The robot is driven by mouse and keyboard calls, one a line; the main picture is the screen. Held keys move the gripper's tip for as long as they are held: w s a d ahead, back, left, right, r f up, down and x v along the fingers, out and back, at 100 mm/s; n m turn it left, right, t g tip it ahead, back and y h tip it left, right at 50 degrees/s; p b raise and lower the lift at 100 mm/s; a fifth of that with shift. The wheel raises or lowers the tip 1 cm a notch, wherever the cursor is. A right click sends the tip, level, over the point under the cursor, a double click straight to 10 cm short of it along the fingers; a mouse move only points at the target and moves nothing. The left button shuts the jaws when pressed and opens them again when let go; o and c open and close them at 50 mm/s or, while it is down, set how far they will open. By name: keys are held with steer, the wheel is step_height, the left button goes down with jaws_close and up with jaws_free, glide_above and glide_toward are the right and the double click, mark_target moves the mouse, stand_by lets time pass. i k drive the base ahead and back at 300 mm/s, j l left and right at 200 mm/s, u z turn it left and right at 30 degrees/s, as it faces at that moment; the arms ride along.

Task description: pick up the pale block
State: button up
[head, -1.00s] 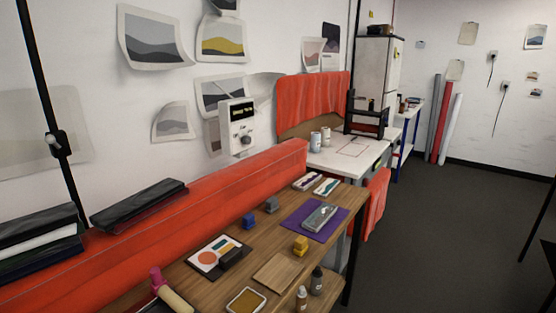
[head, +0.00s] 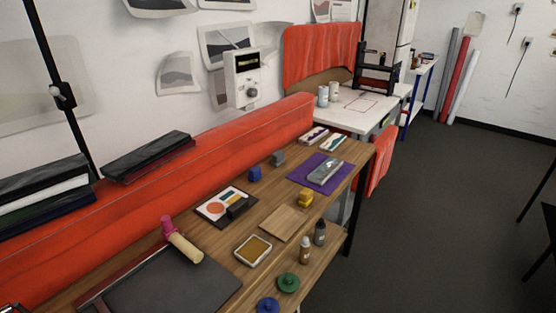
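A pale grey-green block (head: 325,172) lies on a purple sheet (head: 303,178) towards the far end of the wooden table (head: 268,198). A flat, pale tan wooden piece (head: 284,223) lies nearer, by the table's right edge. I cannot tell for certain which of these two is the pale block. Small blue (head: 255,174), grey (head: 278,158) and yellow (head: 306,198) blocks stand around them. My gripper is not recognisable in the head view.
Two small bottles (head: 319,233) stand at the table's right edge. An ink pad (head: 253,250), a roller (head: 183,240), a dark slab (head: 175,282) and green (head: 288,282) and blue round pieces take up the near end. Open floor (head: 430,230) lies right.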

mark_target(277, 158)
steer(key=i+l+u, duration=0.1)
steer(key=i, duration=0.35)
steer(key=i+l+u, duration=0.15)
steer(key=i+l, duration=0.2)
steer(key=i+l+u, duration=0.1)
steer(key=i+l, duration=0.2)
steer(key=i, duration=0.25)
